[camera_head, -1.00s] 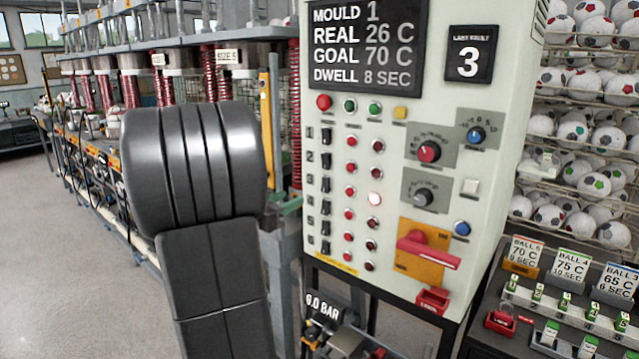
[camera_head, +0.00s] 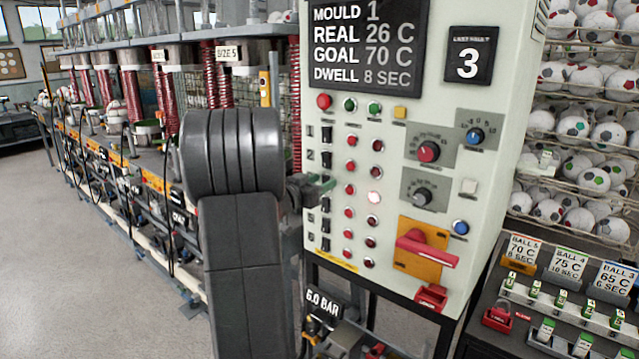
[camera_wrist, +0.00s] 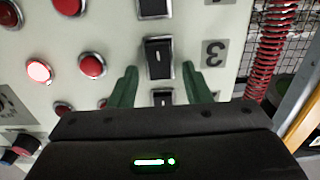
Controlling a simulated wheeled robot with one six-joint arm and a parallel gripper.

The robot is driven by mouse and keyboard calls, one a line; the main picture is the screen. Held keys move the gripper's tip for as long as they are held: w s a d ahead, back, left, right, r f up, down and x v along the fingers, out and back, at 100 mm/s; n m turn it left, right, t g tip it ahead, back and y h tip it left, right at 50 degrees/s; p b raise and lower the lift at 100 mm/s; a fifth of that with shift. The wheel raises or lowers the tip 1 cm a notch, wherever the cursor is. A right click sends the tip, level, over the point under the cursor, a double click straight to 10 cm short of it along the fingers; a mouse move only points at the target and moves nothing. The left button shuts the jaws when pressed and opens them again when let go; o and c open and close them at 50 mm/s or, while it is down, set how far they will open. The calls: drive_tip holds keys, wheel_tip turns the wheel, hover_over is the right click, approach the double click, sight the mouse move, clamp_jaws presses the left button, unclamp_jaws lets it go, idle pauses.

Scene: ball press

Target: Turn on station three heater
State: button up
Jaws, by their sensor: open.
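The station three heater switch (camera_wrist: 159,57) is a black rocker in a metal frame beside a label "3" (camera_wrist: 214,52), which appears upside down in the wrist view. My gripper (camera_wrist: 160,87) is open, with its green fingers spread on either side of the switch column and nothing held. I cannot tell whether the fingertips touch the panel or which way the rocker is tipped. In the head view my gripper (camera_head: 319,189) is at the panel's left edge and covers switch three. In row three, the right lamp (camera_head: 375,198) glows brightly; the left lamp (camera_head: 349,190) is red.
The control panel (camera_head: 440,80) reads mould 1, real 26 C, goal 70 C. Other rockers (camera_head: 326,134) stand close above and below. Knobs (camera_head: 428,152) and a red handle (camera_head: 428,248) are further right. A press line with red coils (camera_head: 210,85) stands left.

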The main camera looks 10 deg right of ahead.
drive_tip(key=shift+c, duration=0.2)
clamp_jaws()
drive_tip(key=f+t+h+b, duration=0.1)
drive_tip(key=h+b, duration=0.1)
drive_tip(key=b, duration=0.4)
drive_tip(key=shift+f+t+b, duration=0.1)
drive_tip(key=shift+t+b, duration=0.2)
drive_tip(key=shift+r, duration=0.2)
drive_tip(key=shift+o, duration=0.2)
unclamp_jaws()
drive_tip(key=shift+s+a, duration=0.1)
drive_tip(key=shift+a, duration=0.05)
